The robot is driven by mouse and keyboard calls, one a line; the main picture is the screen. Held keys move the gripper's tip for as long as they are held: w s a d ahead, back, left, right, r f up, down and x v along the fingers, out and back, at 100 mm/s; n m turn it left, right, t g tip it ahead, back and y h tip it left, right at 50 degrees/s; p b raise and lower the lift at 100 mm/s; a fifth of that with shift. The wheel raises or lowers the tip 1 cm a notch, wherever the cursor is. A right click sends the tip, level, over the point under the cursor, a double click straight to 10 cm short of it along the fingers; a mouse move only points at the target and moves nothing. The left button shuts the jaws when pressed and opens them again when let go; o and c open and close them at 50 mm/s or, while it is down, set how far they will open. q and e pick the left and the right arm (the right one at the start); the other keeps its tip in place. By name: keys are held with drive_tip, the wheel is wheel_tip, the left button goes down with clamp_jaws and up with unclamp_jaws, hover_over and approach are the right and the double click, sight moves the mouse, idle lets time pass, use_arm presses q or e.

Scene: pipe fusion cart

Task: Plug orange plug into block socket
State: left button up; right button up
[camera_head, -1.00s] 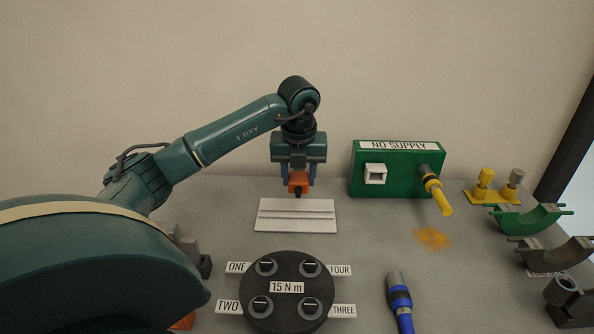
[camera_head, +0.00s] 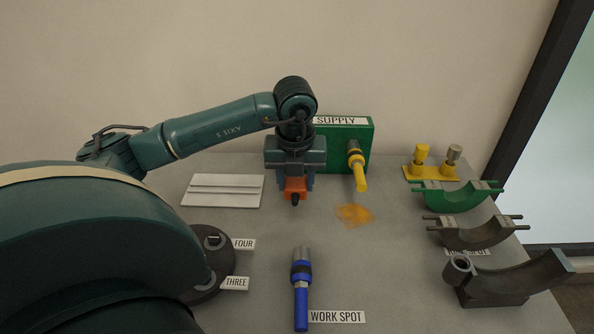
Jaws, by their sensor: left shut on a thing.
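My left gripper (camera_head: 295,180) points down and is shut on the orange plug (camera_head: 295,187), whose dark tip faces down and toward me. It holds the plug above the table, in front of the green block (camera_head: 342,138) at the back. The block carries a sign reading "SUPPLY" and a yellow-handled connector (camera_head: 359,175) on its right side. The white socket on the block's front is hidden behind my gripper and wrist. The plug appears apart from the block. My right gripper is not in view.
A white ridged plate (camera_head: 222,190) lies left of the plug. A dark round disc (camera_head: 225,252) is partly hidden by my arm. A blue tool (camera_head: 301,285) lies in front.

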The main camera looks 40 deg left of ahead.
use_arm(q)
drive_tip(key=shift+w+d, duration=0.1)
drive_tip(key=shift+d, duration=0.35)
drive_tip(key=shift+f, duration=0.1)
drive_tip(key=shift+w+a+b, duration=0.35)
drive_tip(key=shift+w+a, duration=1.5)
drive_tip(key=shift+w, duration=0.3)
drive_tip(key=shift+w+a, duration=1.35)
drive_tip(key=shift+w, duration=0.25)
drive_tip(key=o, duration=1.1)
